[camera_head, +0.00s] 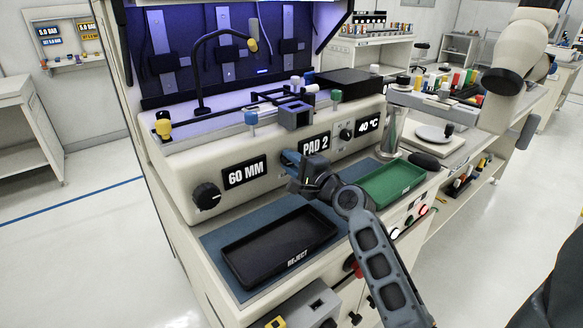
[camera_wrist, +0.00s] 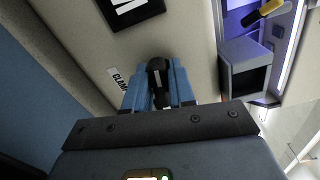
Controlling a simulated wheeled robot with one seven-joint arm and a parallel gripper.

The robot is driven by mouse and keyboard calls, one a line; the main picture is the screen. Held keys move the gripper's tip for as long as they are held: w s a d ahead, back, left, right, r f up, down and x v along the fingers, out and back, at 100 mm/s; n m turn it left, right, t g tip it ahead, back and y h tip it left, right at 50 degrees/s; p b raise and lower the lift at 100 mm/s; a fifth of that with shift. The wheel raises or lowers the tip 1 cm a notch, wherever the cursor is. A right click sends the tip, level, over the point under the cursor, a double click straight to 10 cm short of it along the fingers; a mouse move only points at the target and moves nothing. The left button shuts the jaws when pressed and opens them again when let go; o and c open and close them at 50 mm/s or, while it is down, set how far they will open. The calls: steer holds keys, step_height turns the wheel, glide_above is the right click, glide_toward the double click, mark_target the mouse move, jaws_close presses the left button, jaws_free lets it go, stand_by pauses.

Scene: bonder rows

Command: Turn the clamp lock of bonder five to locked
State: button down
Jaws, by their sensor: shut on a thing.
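The bonder (camera_head: 225,160) has a cream front panel with 60 MM, PAD 2 and 40 °C displays. My gripper (camera_head: 290,160) reaches that panel between the 60 MM and PAD 2 displays. In the wrist view its blue fingers (camera_wrist: 158,88) are shut on the black clamp lock handle (camera_wrist: 155,68), with one finger on each side. A label (camera_wrist: 118,80) beginning "CLAMP" is partly hidden beside the left finger. In the head view my gripper hides the handle. I cannot read a bonder number or which position the lock is in.
A black knob (camera_head: 206,196) sits left of the 60 MM display and a smaller knob (camera_head: 346,134) right of PAD 2. Below are a black REJECT tray (camera_head: 232,262) and a green PAD tray (camera_head: 392,184). A grey block (camera_wrist: 246,68) juts out right of my fingers.

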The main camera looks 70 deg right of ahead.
steer(key=shift+f+n+b, duration=0.1)
steer(key=shift+n+b, duration=0.4)
steer(key=shift+n, duration=0.4)
steer(key=c, duration=1)
jaws_free()
steer(key=shift+c, duration=0.2)
steer(key=shift+b+v, duration=0.6)
steer(key=shift+v, duration=3.3)
